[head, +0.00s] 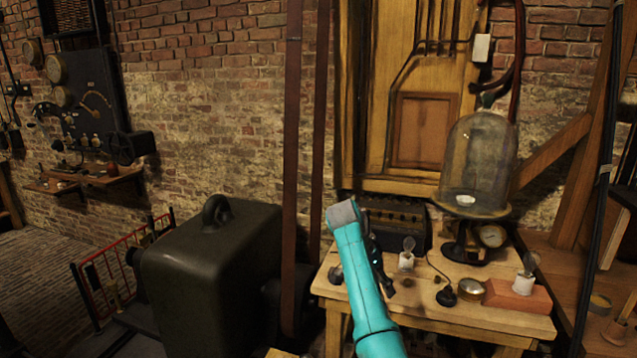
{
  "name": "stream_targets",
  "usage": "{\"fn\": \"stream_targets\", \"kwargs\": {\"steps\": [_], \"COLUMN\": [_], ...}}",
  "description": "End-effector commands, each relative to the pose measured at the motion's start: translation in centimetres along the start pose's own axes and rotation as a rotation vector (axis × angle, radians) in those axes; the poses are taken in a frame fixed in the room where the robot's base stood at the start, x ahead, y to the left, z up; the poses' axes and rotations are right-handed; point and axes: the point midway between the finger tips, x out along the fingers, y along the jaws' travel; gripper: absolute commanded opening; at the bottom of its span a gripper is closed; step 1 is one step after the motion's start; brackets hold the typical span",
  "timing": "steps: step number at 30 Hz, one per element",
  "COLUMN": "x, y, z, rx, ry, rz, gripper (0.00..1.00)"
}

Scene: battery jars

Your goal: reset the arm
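My teal arm (364,287) rises from the bottom of the head view, with a grey cap at its top end. My gripper (385,285) is a dark shape just right of the arm, partly hidden behind it, over the left part of the wooden workbench (430,298). Its fingers are too small and dark to tell whether they are open or shut. I see no object held in it.
A glass bell jar (480,160) on a dark stand, small bulbs (407,254), a brass dial (470,289) and a red brick (517,295) stand on the bench. A dark box (398,222) is behind. A large dark machine (215,280) stands left.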

Motion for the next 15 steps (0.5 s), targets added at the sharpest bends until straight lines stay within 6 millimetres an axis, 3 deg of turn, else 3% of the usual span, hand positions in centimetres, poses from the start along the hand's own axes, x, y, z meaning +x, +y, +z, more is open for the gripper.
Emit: {"fn": "stream_targets", "kwargs": {"steps": [8, 15], "x": [3.8, 8.9], "y": [-0.3, -0.3], "z": [1.5, 3.7], "rx": [-0.038, -0.093], "ry": [0.014, 0.036], "rz": [-0.034, -0.084], "gripper": [0.74, 0.74]}}
